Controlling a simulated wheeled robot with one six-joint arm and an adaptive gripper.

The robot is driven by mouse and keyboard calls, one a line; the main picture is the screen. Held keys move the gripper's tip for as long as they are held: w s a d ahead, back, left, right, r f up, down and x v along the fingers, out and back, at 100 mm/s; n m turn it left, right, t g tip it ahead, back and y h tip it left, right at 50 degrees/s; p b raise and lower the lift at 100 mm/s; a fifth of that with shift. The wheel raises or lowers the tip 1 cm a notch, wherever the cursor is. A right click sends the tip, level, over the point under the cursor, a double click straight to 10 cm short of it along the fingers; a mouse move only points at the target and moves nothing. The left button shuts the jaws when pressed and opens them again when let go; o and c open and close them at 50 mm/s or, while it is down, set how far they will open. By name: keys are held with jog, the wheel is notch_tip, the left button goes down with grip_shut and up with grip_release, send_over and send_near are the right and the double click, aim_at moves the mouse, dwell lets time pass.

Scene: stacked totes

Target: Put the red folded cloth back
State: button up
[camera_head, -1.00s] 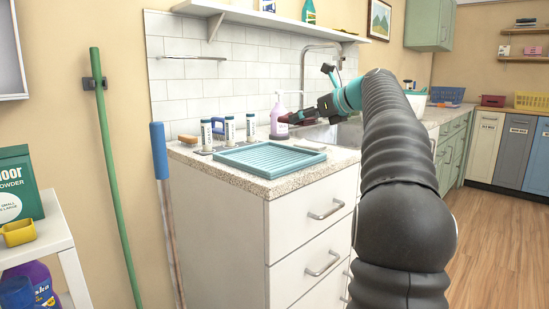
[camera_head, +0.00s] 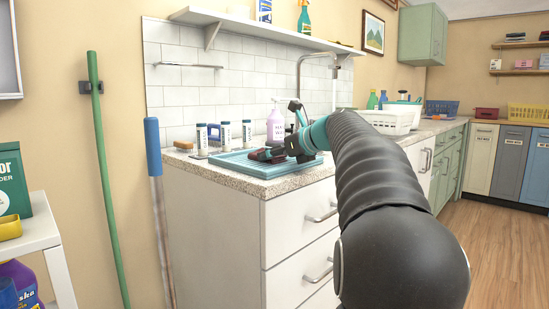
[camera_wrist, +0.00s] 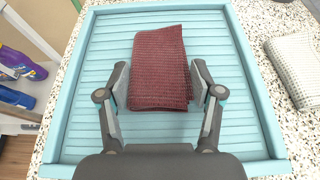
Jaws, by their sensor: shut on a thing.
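The red folded cloth (camera_wrist: 160,66) lies between my gripper's fingers in the wrist view, over the ribbed floor of a teal tray (camera_wrist: 77,80). My gripper (camera_wrist: 160,82) is shut on it, one finger at each side. In the head view my gripper (camera_head: 284,150) and the dark red cloth (camera_head: 262,154) are low over the teal tray (camera_head: 225,162) on the counter. I cannot tell whether the cloth touches the tray floor.
A grey checked cloth (camera_wrist: 297,66) lies on the speckled counter right of the tray. White bottles (camera_head: 225,134) and a lilac pump bottle (camera_head: 275,124) stand behind the tray. A white basket (camera_head: 388,120) stands farther right. A shelf (camera_head: 255,27) hangs above.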

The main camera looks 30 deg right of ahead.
jog(key=o, duration=1)
jog(key=shift+o, duration=0.2)
jog(key=shift+s+r, duration=0.1)
jog(key=shift+r, duration=0.1)
jog(key=p+v, duration=0.1)
jog(key=v, duration=1)
jog(key=shift+s+d, duration=0.1)
jog(key=shift+s, duration=0.25)
